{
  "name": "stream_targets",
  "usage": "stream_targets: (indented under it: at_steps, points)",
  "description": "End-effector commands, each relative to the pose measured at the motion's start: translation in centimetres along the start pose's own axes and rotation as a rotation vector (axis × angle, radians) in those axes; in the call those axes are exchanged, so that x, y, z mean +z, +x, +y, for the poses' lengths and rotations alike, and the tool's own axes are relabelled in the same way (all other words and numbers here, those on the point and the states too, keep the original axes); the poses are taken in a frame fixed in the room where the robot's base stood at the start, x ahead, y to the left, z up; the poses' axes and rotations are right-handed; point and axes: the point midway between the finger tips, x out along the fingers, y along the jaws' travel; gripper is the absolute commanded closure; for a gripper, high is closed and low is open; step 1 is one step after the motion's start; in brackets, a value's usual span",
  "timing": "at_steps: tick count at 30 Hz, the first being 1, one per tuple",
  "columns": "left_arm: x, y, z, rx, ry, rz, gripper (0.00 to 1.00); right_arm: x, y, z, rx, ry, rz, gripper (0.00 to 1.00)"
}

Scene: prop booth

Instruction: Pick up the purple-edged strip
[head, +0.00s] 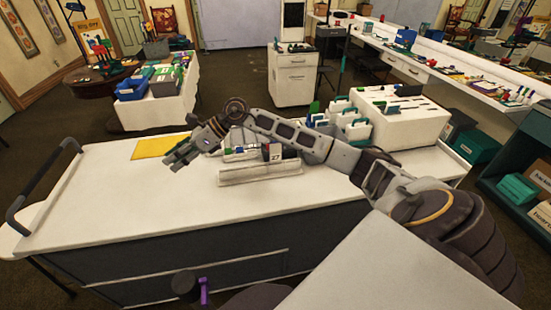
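I cannot make out a purple-edged strip for certain in the head view. A small purple piece (204,291) shows at the bottom edge, beside a dark rounded part, below the table front; I cannot tell what it belongs to. My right gripper (172,162) reaches in from the right over the white table (110,210), next to a flat yellow sheet (153,147). Its fingers point left and down, and no object is visible in them. Their gap is too small to judge.
A low white rack (260,175) with a "27" card (272,153) and small coloured items stands mid-table, partly behind my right arm. A slotted white box (400,118) stands at the back right. The table's left and front areas are clear. A dark handle (40,185) rises at the left end.

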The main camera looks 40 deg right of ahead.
Motion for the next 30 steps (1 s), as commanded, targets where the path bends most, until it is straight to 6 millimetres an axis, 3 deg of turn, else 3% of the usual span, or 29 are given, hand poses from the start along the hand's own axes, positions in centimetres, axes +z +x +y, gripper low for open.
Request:
stream_targets:
  at_steps: [8,14,22,30]
  points:
    - [0.0,0.0,0.0,0.000,0.000,0.000,0.60,-3.4,-5.5,-3.9,-0.070,-0.119,0.285,0.71]
    - [0.0,0.0,0.0,0.000,0.000,0.000,0.60,-5.7,-10.7,-6.5,-0.119,-0.161,0.490,0.71]
    - [0.0,0.0,0.0,0.000,0.000,0.000,0.60,-8.1,-19.6,-9.1,-0.182,-0.162,0.759,0.71]
    - [0.0,0.0,0.0,0.000,0.000,0.000,0.60,-9.5,-28.7,-9.9,-0.228,-0.101,0.987,0.71]
